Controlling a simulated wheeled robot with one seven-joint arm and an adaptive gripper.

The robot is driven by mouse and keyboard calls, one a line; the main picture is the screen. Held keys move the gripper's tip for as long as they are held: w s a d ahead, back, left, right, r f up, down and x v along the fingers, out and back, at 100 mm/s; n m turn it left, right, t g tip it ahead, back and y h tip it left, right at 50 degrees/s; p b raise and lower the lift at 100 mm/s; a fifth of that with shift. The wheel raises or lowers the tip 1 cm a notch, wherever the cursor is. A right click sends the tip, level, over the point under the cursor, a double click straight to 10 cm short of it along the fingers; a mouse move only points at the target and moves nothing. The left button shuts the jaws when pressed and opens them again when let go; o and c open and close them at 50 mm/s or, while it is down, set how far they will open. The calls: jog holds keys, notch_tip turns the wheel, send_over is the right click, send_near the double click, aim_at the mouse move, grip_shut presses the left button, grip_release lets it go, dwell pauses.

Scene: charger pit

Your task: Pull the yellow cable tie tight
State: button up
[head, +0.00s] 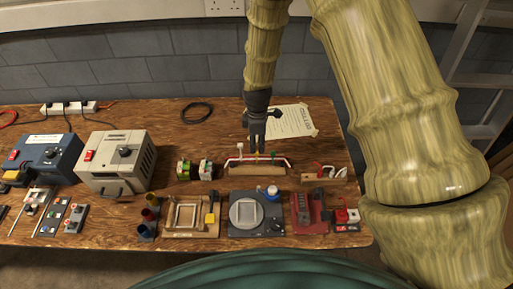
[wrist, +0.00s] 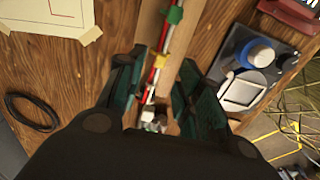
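The yellow cable tie (wrist: 160,61) sits around a bundle of red, white and dark cables (wrist: 166,37) on a wooden block (wrist: 188,50). My gripper (wrist: 163,70) is open in the wrist view, one finger to each side of the bundle, with the yellow tie between the fingertips. Nothing is held. A green tie (wrist: 174,14) is further up the bundle, and a white tie (wrist: 155,118) is lower down, partly hidden by my gripper. In the head view my gripper (head: 257,141) points down above the wooden block (head: 257,171); contact cannot be told.
A small wooden holder (head: 324,175) is to the right.

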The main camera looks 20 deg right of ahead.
aim_at(257, 152)
jog(key=shift+f+p, duration=0.55)
jog(key=shift+f, duration=1.6)
grip_shut()
